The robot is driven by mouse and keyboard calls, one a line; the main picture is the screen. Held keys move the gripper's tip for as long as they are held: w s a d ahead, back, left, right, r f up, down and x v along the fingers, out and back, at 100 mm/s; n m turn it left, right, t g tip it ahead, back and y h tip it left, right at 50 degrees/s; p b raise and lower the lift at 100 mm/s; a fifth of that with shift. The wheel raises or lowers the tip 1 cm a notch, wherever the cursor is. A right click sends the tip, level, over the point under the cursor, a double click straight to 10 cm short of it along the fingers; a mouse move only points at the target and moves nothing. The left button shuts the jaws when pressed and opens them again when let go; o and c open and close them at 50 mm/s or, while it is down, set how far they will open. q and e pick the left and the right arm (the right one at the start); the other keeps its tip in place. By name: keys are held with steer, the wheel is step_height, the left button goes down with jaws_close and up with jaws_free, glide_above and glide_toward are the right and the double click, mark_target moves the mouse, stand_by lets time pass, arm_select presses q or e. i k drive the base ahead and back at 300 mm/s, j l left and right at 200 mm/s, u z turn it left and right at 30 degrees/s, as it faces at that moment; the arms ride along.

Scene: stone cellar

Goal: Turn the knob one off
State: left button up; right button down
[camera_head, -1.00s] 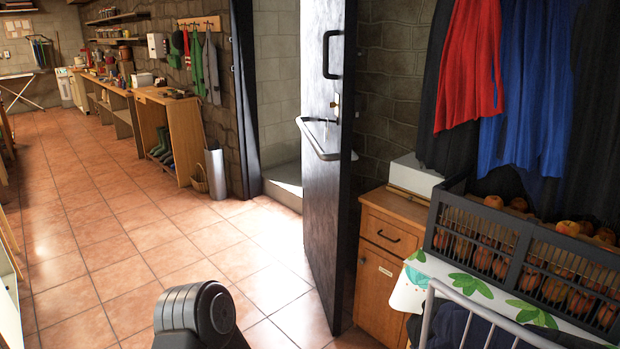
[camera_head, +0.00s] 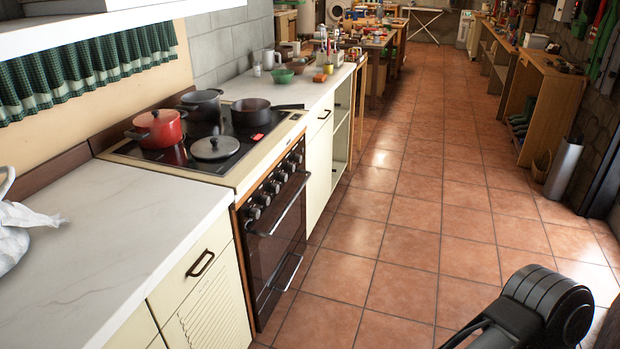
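A stove (camera_head: 243,180) stands in the counter row at the left, its dark oven door (camera_head: 275,245) facing the aisle. A row of several dark knobs (camera_head: 276,187) runs along its front panel; which one is knob one, and how each is turned, I cannot tell. On the cooktop are a red pot (camera_head: 158,130), a dark grey pot (camera_head: 203,104), a black pan (camera_head: 252,113) with a long handle and a grey lid (camera_head: 214,148). Neither of my grippers is in view. Only a dark part of my arm shows at the bottom right.
White counters (camera_head: 120,245) flank the stove. A white bag (camera_head: 14,230) lies at the far left. The tiled floor (camera_head: 400,240) before the stove is clear. Wooden shelves (camera_head: 545,105) and a grey cylinder (camera_head: 563,168) line the right wall.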

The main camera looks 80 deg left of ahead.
mark_target(254, 213)
steer(key=i+l+u, duration=0.15)
steer(key=i+u, duration=0.1)
steer(key=u, duration=2.8)
steer(key=i+l+u, duration=0.1)
steer(key=i+l, duration=0.15)
steer(key=l, duration=0.15)
steer(key=i+l+u, duration=0.1)
steer(key=i+l, duration=0.15)
steer(key=l, duration=0.2)
steer(key=i+l+u, duration=0.1)
steer(key=l, duration=0.35)
steer(key=i+l, duration=0.3)
steer(key=l, duration=0.15)
steer(key=i+l+u, duration=0.15)
steer(key=l, duration=0.3)
steer(key=i+l+u, duration=0.1)
steer(key=i+l, duration=0.15)
steer(key=l, duration=0.25)
steer(key=i+l+u, duration=0.1)
steer(key=l, duration=0.4)
steer(key=i+l+u, duration=0.1)
steer(key=l, duration=0.4)
steer(key=i, duration=0.1)
